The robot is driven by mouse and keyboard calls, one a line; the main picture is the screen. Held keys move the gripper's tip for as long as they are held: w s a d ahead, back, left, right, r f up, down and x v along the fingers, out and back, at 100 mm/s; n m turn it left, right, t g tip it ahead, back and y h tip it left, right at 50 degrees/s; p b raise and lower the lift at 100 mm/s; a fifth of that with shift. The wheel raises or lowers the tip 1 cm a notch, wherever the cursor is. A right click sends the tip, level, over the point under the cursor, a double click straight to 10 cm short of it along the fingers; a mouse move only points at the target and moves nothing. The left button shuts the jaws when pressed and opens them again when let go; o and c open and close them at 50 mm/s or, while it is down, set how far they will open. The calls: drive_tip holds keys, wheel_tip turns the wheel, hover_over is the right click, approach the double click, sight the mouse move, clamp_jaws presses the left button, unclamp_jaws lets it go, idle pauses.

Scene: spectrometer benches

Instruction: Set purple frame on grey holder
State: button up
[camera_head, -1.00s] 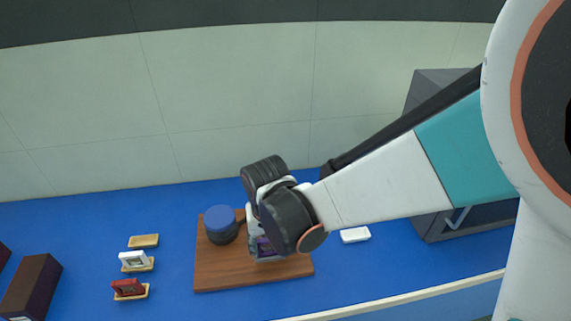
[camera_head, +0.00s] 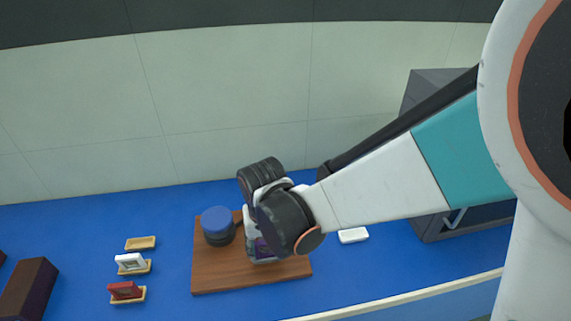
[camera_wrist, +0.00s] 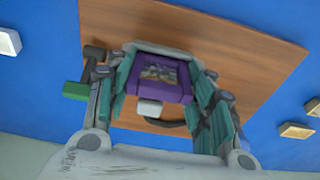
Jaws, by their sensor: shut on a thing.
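The purple frame (camera_wrist: 160,78) is between the fingers of my gripper (camera_wrist: 160,88) in the wrist view, with its dark picture face showing. My gripper is shut on it, over the wooden board. In the head view the purple frame (camera_head: 262,247) shows only partly beside my dark wrist, low over the board. A pale grey edge (camera_wrist: 165,47) runs along the frame's far side in the wrist view; I cannot tell if it is the grey holder. Whether the frame touches anything beneath is hidden.
A white block (camera_head: 353,235) lies to the right. White (camera_head: 130,261) and red (camera_head: 124,290) frames sit on tan holders; another tan holder (camera_head: 141,242) is empty. A grey cabinet (camera_head: 425,90) stands right.

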drive_tip(key=shift+f, duration=0.25)
drive_tip(key=o, duration=0.8)
drive_tip(key=shift+r, duration=0.1)
drive_tip(key=r+p, duration=0.2)
drive_tip(key=r, duration=0.1)
drive_tip(key=s+r+p, duration=0.1)
drive_tip(key=r+p, duration=0.2)
drive_tip(key=r, duration=0.1)
drive_tip(key=r+p, duration=0.2)
drive_tip(key=r, duration=0.1)
drive_tip(key=shift+s+d+r+p, duration=0.2)
drive_tip(key=shift+s+r+p, duration=0.05)
drive_tip(key=shift+r+p, duration=0.15)
drive_tip(key=shift+f, duration=0.1)
